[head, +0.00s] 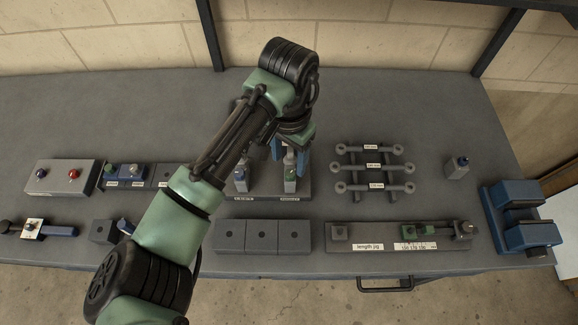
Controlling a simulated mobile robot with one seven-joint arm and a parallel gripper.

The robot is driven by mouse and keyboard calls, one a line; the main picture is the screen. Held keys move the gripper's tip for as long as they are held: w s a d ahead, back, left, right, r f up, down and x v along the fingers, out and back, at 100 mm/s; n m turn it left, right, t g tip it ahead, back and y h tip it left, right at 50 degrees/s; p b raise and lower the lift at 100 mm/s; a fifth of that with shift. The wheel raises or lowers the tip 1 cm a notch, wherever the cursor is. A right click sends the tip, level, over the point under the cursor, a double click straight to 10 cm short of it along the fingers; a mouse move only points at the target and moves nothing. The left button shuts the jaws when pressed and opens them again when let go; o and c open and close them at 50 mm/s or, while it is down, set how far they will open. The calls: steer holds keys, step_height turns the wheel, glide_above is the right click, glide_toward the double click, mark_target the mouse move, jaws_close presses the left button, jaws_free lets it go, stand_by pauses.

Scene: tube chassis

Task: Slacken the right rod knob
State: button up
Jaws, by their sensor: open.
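A dark fixture plate (265,194) with small white labels lies in the middle of the bench. Two short upright grey-green posts stand on it. The left post (240,179) has a small dark blue knob on top and is partly covered by my arm. The right post (290,185) stands directly under my gripper, and its knob is mostly hidden by the fingers. My gripper (290,153) points down with its blue fingers apart, at or just above the top of the right post. I cannot tell whether the fingers touch the knob.
A rod rack (372,168) stands right of the fixture. A length jig (375,243) and a three-hole block (262,236) lie at the front edge. A blue vise (521,220) is at the far right, with a small post (457,168) nearby. The back of the bench is clear.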

mark_target(289, 175)
steer(key=shift+w+f, duration=0.1)
steer(key=shift+f, duration=2.7)
jaws_close()
